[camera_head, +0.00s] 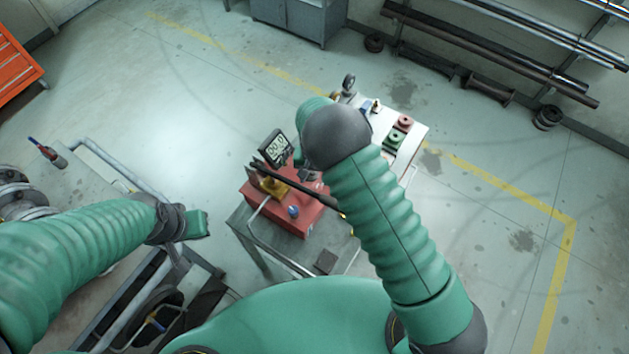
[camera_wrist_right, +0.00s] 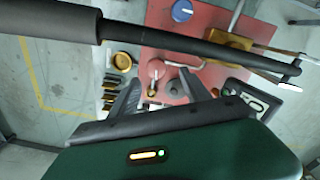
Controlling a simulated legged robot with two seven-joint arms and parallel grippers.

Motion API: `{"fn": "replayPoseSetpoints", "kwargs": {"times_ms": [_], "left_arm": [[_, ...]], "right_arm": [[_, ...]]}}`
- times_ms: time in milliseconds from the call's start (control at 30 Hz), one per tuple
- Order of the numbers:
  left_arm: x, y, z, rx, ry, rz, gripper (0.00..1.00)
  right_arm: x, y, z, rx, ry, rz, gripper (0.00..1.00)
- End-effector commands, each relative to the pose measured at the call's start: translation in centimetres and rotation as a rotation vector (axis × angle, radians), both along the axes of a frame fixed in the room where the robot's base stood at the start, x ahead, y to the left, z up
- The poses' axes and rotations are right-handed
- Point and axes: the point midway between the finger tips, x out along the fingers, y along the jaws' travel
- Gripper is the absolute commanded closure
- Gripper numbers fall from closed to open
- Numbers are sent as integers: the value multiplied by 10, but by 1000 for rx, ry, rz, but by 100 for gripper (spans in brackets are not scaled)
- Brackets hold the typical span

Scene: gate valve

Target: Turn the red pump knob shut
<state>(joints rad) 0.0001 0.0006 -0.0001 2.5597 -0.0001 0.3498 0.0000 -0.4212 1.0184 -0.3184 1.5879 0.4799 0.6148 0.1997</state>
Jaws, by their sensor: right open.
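The red pump (camera_head: 284,206) sits on a small metal cart, partly behind my right arm in the head view. Its red top plate also shows in the right wrist view (camera_wrist_right: 215,75). A small red and brass knob (camera_wrist_right: 155,66) shows there, just ahead of and between the fingertips. My right gripper (camera_wrist_right: 161,86) is open and empty above the pump's fittings; contact cannot be made out. A grey round fitting (camera_wrist_right: 176,87) lies near the right finger. In the head view, my left gripper (camera_head: 196,223) is left of the cart; its jaws cannot be made out.
A long black pump lever (camera_wrist_right: 200,45) crosses in front of the right wrist view. A blue knob (camera_wrist_right: 182,10), a brass block (camera_head: 273,187) and a digital gauge (camera_head: 276,148) are close by. A white panel (camera_head: 417,136) carries red and green round parts. Open floor lies to the right.

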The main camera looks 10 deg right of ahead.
Motion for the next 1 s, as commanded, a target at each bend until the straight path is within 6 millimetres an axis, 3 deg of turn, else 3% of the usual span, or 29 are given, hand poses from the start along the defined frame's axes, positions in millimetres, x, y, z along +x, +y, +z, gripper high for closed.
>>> {"fn": "replayPoseSetpoints", "kwargs": {"times_ms": [233,567,1000], "left_arm": [[0,0,15,0,0,0,100],[0,0,15,0,0,0,100],[0,0,15,0,0,0,100]], "right_arm": [[-3,-2,-41,2,-2,-1,45],[0,0,-51,1,-1,-1,45],[-1,2,-49,3,-3,1,100]]}}
